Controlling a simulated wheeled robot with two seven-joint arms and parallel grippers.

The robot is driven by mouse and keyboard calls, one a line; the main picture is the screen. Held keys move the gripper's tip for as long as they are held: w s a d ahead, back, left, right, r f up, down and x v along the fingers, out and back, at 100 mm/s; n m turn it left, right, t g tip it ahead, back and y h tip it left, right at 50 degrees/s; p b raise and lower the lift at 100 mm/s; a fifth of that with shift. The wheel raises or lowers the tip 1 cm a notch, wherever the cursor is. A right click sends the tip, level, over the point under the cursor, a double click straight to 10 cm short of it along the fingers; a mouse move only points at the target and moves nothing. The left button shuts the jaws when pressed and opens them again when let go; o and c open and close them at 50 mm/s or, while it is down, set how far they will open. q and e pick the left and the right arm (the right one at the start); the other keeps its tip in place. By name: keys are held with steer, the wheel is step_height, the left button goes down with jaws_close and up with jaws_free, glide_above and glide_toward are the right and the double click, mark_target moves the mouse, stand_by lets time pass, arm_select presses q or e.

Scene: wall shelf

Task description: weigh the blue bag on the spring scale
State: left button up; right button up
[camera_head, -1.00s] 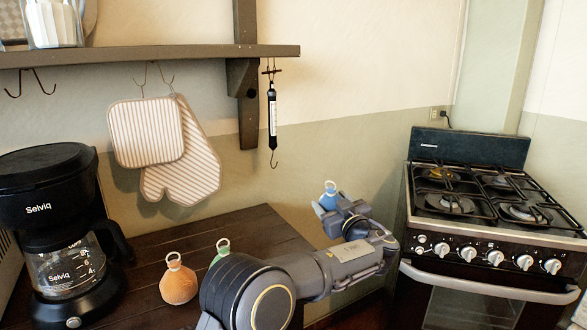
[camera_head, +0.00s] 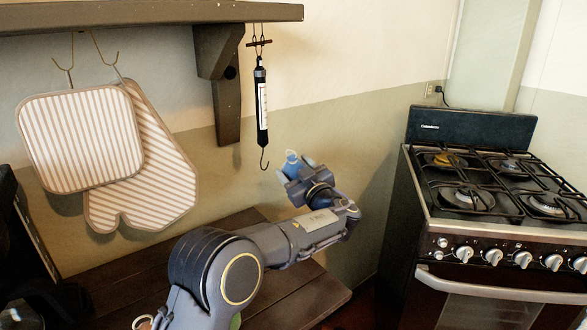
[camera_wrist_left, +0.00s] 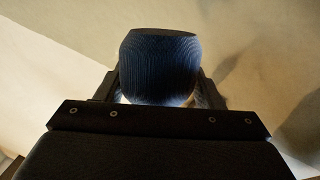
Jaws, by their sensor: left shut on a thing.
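The spring scale (camera_head: 262,110), black with a white face, hangs from the shelf with its hook (camera_head: 264,161) empty at the bottom. My left gripper (camera_head: 291,173) is shut on the blue bag (camera_head: 293,160) and holds it in the air, just right of the hook in the head view. A gap shows between bag and hook there; the difference in depth is hard to judge. In the left wrist view the dark blue bag (camera_wrist_left: 160,66) sits between the fingers. My right gripper is not in view.
The wooden shelf (camera_head: 150,18) and its bracket (camera_head: 226,85) stand above and left of the scale. Striped pot holder (camera_head: 82,140) and mitt (camera_head: 150,190) hang at left. The dark table (camera_head: 305,298) lies below my arm; the stove (camera_head: 490,190) is at right.

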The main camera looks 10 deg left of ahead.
arm_select(q)
steer(key=shift+s+a, duration=0.1)
steer(key=shift+a, duration=0.05)
steer(key=shift+s+a, duration=0.85)
steer(key=shift+s+a+b, duration=0.9)
steer(key=shift+s+b, duration=0.1)
steer(key=shift+b, duration=0.1)
steer(key=shift+s+a+b, duration=0.4)
steer(key=shift+b, duration=0.9)
steer(key=shift+f, duration=0.15)
steer(key=shift+s+a+f+b, duration=0.2)
steer(key=shift+f+b, duration=0.25)
steer(key=shift+b, duration=1.05)
